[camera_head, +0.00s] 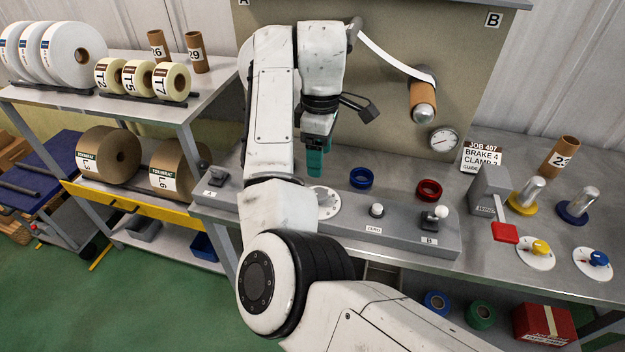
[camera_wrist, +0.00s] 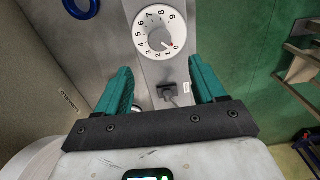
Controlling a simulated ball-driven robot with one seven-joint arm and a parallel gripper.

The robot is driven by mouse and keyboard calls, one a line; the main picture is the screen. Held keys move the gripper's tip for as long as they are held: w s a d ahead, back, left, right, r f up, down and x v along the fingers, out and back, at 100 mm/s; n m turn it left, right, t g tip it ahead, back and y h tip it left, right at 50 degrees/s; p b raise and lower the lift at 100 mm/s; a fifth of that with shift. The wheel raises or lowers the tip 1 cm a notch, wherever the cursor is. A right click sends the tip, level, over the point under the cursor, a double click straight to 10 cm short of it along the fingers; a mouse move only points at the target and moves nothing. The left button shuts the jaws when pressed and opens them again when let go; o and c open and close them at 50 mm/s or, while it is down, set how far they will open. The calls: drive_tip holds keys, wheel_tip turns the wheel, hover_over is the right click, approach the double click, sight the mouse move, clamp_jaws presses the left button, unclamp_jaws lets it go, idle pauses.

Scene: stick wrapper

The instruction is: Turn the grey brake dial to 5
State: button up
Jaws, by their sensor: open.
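The grey brake dial (camera_wrist: 158,39) shows in the wrist view as a white numbered disc with a grey knob. Its red mark points to the lower right, near 0. In the head view the white disc (camera_head: 328,204) is partly hidden behind my arm. My gripper (camera_head: 316,165) points down above the grey console, a little above the dial. Its teal fingers (camera_wrist: 162,80) are apart with nothing between them. In the wrist view the dial lies ahead of the fingertips, and neither finger touches it.
A white-topped knob (camera_head: 376,210) and lever B (camera_head: 437,215) stand to the right. Blue (camera_head: 361,178) and red (camera_head: 429,190) rings lie behind.

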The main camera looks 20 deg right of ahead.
sight(319, 193)
wheel_tip(319, 193, down, 11)
drive_tip(key=shift+r+p, duration=0.2)
drive_tip(key=shift+p, duration=0.15)
drive_tip(key=shift+c, duration=0.2)
drive_tip(key=c, duration=1)
